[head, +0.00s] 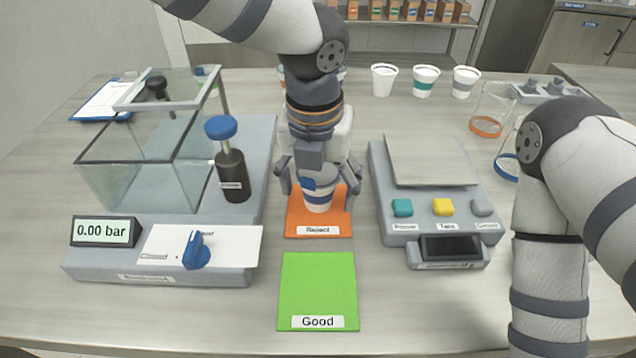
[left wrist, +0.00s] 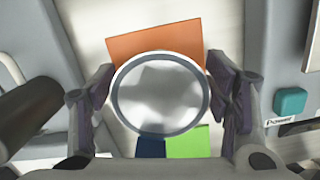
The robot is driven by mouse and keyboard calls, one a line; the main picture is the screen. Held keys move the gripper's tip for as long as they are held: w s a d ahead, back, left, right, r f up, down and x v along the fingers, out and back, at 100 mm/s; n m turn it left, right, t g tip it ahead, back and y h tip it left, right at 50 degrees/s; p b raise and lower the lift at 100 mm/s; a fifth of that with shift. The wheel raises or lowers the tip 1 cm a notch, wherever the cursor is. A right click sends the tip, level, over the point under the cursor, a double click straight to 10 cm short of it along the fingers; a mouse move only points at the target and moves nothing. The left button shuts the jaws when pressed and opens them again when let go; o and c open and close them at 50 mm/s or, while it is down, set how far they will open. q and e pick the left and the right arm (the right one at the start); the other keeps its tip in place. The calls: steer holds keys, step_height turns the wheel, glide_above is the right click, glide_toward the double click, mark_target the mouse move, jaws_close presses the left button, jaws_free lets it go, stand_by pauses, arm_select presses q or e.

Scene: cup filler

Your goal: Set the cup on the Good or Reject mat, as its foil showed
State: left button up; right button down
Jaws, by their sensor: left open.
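A white cup with a blue patch (head: 318,193) stands upright on the orange Reject mat (head: 295,223). In the left wrist view the cup (left wrist: 160,92) shows from above, with a grey rim and a pale top. My left gripper (head: 318,190) is open, with its fingers on either side of the cup. In the left wrist view small gaps seem to show between fingers and rim. The green Good mat (head: 318,285) lies bare in front of the Reject mat. My right arm is at the right edge; its gripper is out of view.
A scale (head: 430,165) stands on the right. Several cups (head: 384,80) and glass beakers (head: 490,112) stand behind.

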arm_select(q)
steer(key=r, duration=0.4)
steer(key=s+r, duration=0.1)
steer(key=r, duration=0.7)
steer(key=shift+s+a+r, duration=0.15)
steer(key=shift+s+r, duration=0.05)
